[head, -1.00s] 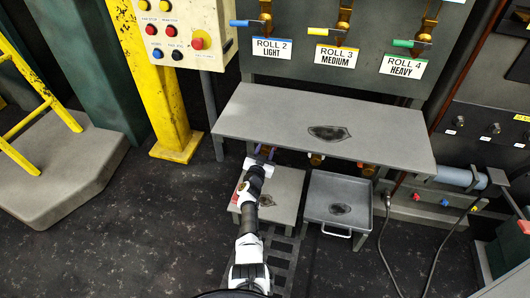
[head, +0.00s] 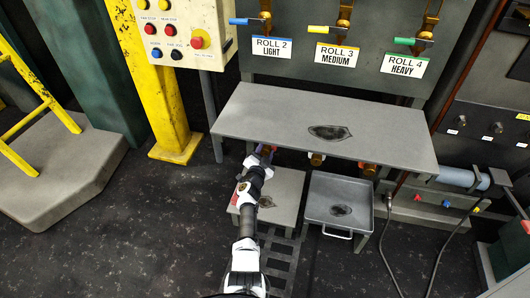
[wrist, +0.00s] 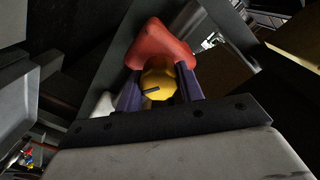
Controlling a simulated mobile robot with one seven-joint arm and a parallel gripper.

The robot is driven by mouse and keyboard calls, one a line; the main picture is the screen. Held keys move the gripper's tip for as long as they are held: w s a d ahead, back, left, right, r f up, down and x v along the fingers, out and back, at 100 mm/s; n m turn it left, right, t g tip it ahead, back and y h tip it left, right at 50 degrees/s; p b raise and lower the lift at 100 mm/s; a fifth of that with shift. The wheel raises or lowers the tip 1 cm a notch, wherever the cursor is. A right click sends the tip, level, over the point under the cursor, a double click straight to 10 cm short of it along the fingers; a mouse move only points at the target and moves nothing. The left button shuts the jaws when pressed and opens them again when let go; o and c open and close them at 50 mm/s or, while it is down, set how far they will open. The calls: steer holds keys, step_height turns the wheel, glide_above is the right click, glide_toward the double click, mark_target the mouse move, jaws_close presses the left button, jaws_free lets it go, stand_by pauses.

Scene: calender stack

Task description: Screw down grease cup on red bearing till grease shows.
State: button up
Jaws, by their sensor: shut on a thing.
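The red bearing (wrist: 165,42) fills the top middle of the wrist view. The brass-yellow grease cup (wrist: 158,78) sits against it, with a dark mark on its near face. My gripper (wrist: 160,88) is shut on the cup, one purple finger on each side. In the head view my gripper (head: 265,152) reaches in at the front edge of the grey shelf, above the left low stand. The cup and red bearing are hidden there by my gripper and the shelf.
The grey shelf (head: 270,112) overhangs my gripper. Two other brass cups (head: 316,159) (head: 369,169) show under its edge to the right. Below stand a low grey stand (head: 287,190) and a tray with a handle (head: 325,216). A yellow post (head: 170,100) is at left.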

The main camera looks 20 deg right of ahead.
steer(key=o, duration=1)
steer(key=shift+s, duration=0.15)
